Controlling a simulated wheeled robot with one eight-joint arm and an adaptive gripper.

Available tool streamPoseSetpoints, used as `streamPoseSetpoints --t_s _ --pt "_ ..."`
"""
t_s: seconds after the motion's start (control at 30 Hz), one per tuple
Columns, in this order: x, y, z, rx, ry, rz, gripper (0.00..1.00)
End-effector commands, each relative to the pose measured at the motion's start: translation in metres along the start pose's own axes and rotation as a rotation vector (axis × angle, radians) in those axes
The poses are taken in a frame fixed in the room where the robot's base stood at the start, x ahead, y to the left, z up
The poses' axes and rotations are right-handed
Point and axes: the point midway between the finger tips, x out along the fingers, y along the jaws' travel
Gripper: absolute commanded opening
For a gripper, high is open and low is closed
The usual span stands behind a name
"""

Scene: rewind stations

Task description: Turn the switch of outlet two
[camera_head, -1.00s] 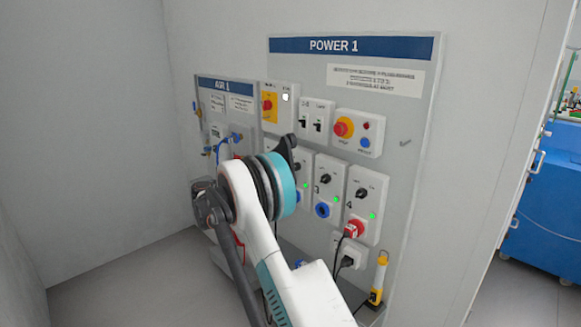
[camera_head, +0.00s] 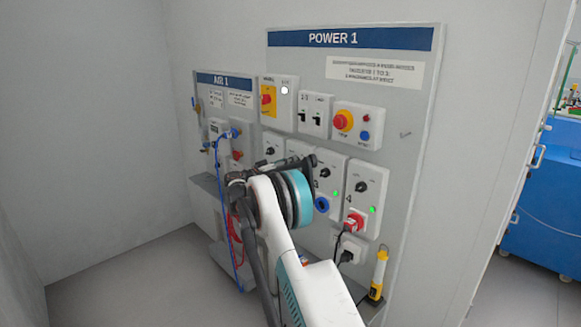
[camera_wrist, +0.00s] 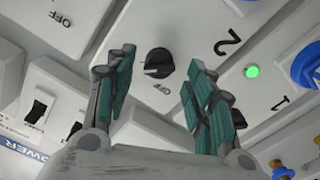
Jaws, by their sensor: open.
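The outlet two switch is a black rotary knob (camera_wrist: 157,62) on a light grey box (camera_wrist: 185,25) marked 2. An OFF label is beside it in the wrist view, and its exact setting is hard to read. My gripper (camera_wrist: 161,60) is open, with one teal-padded finger on each side of the knob in the picture. Gaps show between knob and fingers; I cannot tell how far off the knob is in depth. In the head view, my arm covers most of outlet two on the POWER 1 board (camera_head: 410,100).
Outlet one's green lamp (camera_wrist: 252,71) and blue socket (camera_wrist: 305,65) are close by at right in the wrist view. In the head view, outlet four has a red plug (camera_head: 354,221). An emergency stop (camera_head: 343,120) is above. The AIR 1 board (camera_head: 224,80) is at left.

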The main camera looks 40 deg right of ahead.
Motion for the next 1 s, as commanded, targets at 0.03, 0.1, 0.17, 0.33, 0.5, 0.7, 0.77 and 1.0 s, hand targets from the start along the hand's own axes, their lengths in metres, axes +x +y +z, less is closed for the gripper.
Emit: streamPoseSetpoints --t_s 0.03,0.1,0.17,0.33,0.5,0.7,0.77,1.0 --pt "0.007 0.000 0.001 0.000 -0.001 0.001 0.49" --pt "0.013 0.000 0.001 0.000 -0.001 0.002 0.49" --pt "0.017 0.000 0.000 0.000 -0.001 0.001 0.49" --pt "0.020 0.000 0.000 0.000 0.000 0.000 0.49" --pt "0.020 0.000 -0.001 0.000 0.000 0.000 0.49" --pt "0.020 0.000 0.000 0.000 0.000 0.000 0.08" --pt "0.020 0.000 -0.001 0.000 0.000 0.000 0.05" --pt "0.020 0.000 -0.001 -0.011 0.000 0.000 0.05"
